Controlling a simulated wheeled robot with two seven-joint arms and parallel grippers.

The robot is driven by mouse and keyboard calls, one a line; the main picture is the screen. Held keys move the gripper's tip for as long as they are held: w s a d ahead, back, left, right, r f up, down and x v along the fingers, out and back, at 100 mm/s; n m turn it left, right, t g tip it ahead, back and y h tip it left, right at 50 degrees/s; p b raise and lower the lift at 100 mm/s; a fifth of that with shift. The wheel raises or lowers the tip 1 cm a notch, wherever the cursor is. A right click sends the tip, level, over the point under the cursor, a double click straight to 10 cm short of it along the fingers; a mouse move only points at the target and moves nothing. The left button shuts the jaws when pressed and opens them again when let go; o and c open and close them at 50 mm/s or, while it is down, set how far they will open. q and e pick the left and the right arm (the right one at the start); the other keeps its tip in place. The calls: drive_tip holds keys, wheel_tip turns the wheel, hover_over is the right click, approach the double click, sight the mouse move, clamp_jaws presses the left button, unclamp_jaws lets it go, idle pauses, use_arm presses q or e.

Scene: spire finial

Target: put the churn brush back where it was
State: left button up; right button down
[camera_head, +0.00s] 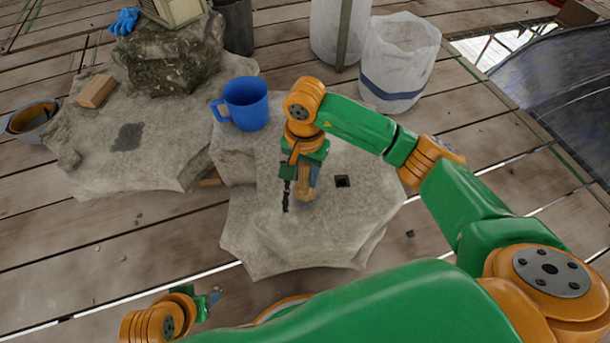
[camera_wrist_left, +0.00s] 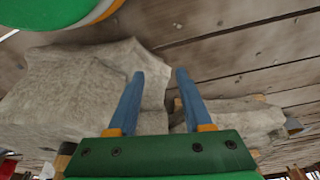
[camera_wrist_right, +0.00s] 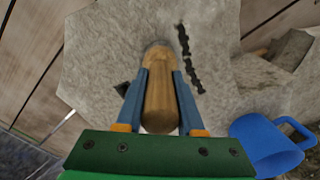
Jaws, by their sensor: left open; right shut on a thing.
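The churn brush, a wooden-handled thing (camera_head: 305,193), is in my right gripper (camera_head: 306,182) over the front stone block (camera_head: 265,240). In the right wrist view its rounded wooden handle (camera_wrist_right: 160,100) sits between the two blue fingers, which are shut on it. Its far end is close to the stone; I cannot tell whether it touches. A dark, wavy strip (camera_wrist_right: 189,60) shows on the stone beside it. A small square dark hole (camera_head: 342,181) lies to its right in the head view. My left gripper (camera_wrist_left: 154,78) is open and empty, low at the front left.
A blue mug (camera_head: 246,104) stands on stone behind my right gripper. A wider stone (camera_head: 150,155) at left bears a wooden block (camera_head: 96,91) and a dark patch (camera_head: 128,137). A white bucket (camera_head: 398,65) stands at the back. Plank floor (camera_head: 110,235) in front is mostly clear.

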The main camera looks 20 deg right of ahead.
drive_tip(key=c, duration=0.5)
unclamp_jaws()
use_arm(q)
drive_tip(key=shift+w+r, duration=0.25)
drive_tip(key=shift+w, duration=0.1)
use_arm(e)
drive_tip(key=shift+r, duration=0.15)
wheel_tip(320, 180, up, 12)
drive_tip(key=p, duration=0.4)
use_arm(q)
wheel_tip(320, 180, down, 9)
drive_tip(key=s, duration=0.1)
drive_tip(key=shift+s+a+g, duration=0.2)
drive_tip(key=shift+s+g, duration=0.1)
drive_tip(key=shift+s, duration=0.05)
